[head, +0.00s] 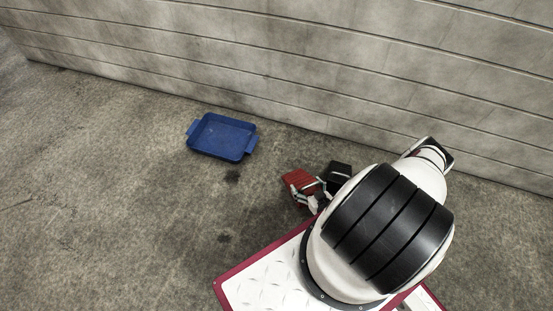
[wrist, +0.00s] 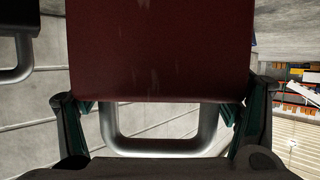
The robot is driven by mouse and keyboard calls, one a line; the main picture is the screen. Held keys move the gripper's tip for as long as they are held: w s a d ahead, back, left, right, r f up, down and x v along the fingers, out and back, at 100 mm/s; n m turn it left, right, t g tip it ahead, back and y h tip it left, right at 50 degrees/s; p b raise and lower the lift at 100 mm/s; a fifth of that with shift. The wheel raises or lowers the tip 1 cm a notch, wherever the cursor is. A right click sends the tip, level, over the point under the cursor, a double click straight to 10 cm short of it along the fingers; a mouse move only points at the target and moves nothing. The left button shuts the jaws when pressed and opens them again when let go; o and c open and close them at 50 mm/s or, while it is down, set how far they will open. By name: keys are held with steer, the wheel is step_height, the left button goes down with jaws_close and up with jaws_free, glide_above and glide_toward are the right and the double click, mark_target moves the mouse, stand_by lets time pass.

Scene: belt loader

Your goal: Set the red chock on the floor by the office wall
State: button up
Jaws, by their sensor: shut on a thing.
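The red chock (head: 298,181) is at the end of my arm in the head view, between the blue tray and my base. In the wrist view the red chock (wrist: 160,50) fills the top middle, with its grey metal handle between my fingers. My gripper (head: 314,198) is shut on the red chock; its two fingers also show on either side of the handle in the wrist view (wrist: 162,118). The head view does not clearly show whether the chock touches the floor. A grey block wall (head: 300,65) runs across the back, beyond the chock.
A black block (head: 340,171) is right beside the red one; a black block with a handle (wrist: 18,40) shows at left in the wrist view. A blue tray (head: 222,137) lies on the floor near the wall. The concrete floor (head: 110,200) to the left is clear.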

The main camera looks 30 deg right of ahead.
steer(key=shift+w+d+f+b, duration=0.8)
steer(key=shift+w+d+b, duration=0.25)
steer(key=shift+w, duration=1.3)
steer(key=shift+w+d+f+b, duration=0.75)
steer(key=shift+w+d+b, duration=0.25)
steer(key=shift+w, duration=1.4)
steer(key=shift+w+d+f+b, duration=0.8)
steer(key=shift+w+d+b, duration=0.25)
steer(key=shift+w, duration=1.3)
steer(key=shift+a+f, duration=0.1)
steer(key=shift+f, duration=0.05)
steer(key=o, duration=1.9)
